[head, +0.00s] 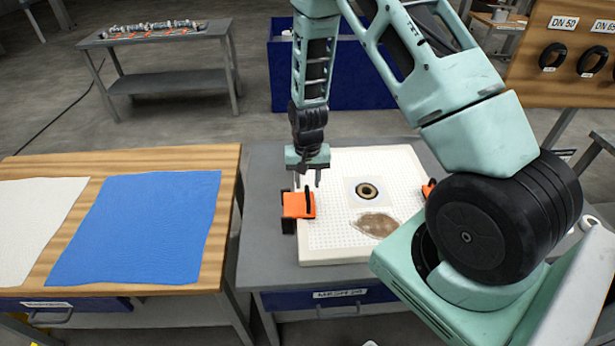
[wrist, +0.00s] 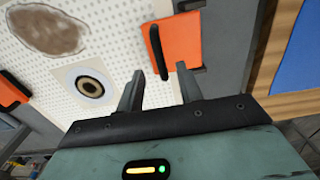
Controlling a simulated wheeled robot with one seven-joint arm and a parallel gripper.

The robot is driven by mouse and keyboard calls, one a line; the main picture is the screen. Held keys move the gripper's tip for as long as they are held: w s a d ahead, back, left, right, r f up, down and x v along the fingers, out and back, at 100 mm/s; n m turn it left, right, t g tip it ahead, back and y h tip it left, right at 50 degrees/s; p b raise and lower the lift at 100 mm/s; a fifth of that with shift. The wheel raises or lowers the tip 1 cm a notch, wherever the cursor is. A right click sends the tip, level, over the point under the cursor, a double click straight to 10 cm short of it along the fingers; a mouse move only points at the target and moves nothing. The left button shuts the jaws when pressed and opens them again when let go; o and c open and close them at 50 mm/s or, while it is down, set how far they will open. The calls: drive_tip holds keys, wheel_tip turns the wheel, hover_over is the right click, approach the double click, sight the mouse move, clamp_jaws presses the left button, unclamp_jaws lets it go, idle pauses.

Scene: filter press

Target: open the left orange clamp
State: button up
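The left orange clamp (head: 298,205) sits on the left edge of the white perforated plate (head: 335,245). Its black handle stands up from the orange body. In the wrist view the same clamp (wrist: 180,42) is at the top, just beyond the fingertips, with its black handle (wrist: 158,52) close to one finger. My gripper (head: 308,181) points down above and slightly behind the clamp. In the wrist view my gripper (wrist: 158,82) is open, with nothing between its fingers. I cannot tell whether a finger touches the handle.
The plate has a ring-shaped hole (head: 368,191) and a brown stain (head: 377,224). A second orange clamp (head: 429,189) is at its right edge, partly hidden by my arm. A wooden table with a blue cloth (head: 140,228) and a white cloth (head: 38,230) stands left.

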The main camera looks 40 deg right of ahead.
sight(307, 193)
drive_tip(key=shift+f+b, duration=2)
drive_tip(key=shift+f, duration=1.1)
drive_tip(key=c, duration=0.7)
drive_tip(key=shift+a+r, duration=0.1)
drive_tip(key=shift+w+a+r+p, duration=0.25)
drive_tip(key=shift+a+r+p, duration=0.1)
drive_tip(key=shift+r+p, duration=0.25)
drive_tip(key=shift+a, duration=0.1)
drive_tip(key=shift+w, duration=0.1)
